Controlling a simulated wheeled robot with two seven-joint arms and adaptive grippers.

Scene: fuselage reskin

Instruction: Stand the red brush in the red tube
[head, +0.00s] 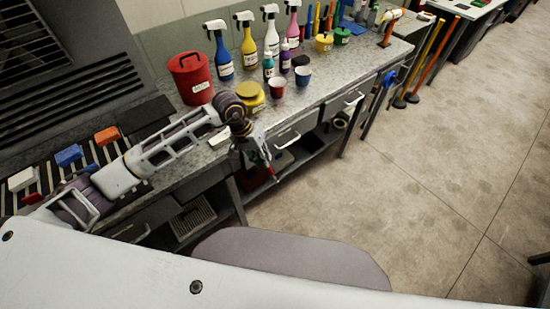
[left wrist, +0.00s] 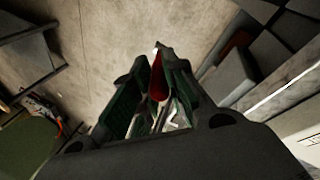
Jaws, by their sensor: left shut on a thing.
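My left gripper (head: 262,160) is in front of the bench's front edge, out over the open shelf below. It is shut on a slim red thing, which looks like the red brush (head: 272,173) and points downward. In the left wrist view the red brush (left wrist: 158,78) sits between the two dark green fingers of the left gripper (left wrist: 158,95), with a pale tip at its far end. Several slim upright coloured things (head: 317,18) stand at the back of the bench; I cannot tell whether the red tube is among them. My right gripper is out of view.
A red lidded canister (head: 188,80), a yellow tub (head: 250,98), a red cup (head: 278,87) and a blue cup (head: 304,76) stand on the bench. Spray bottles (head: 249,50) line the wall.

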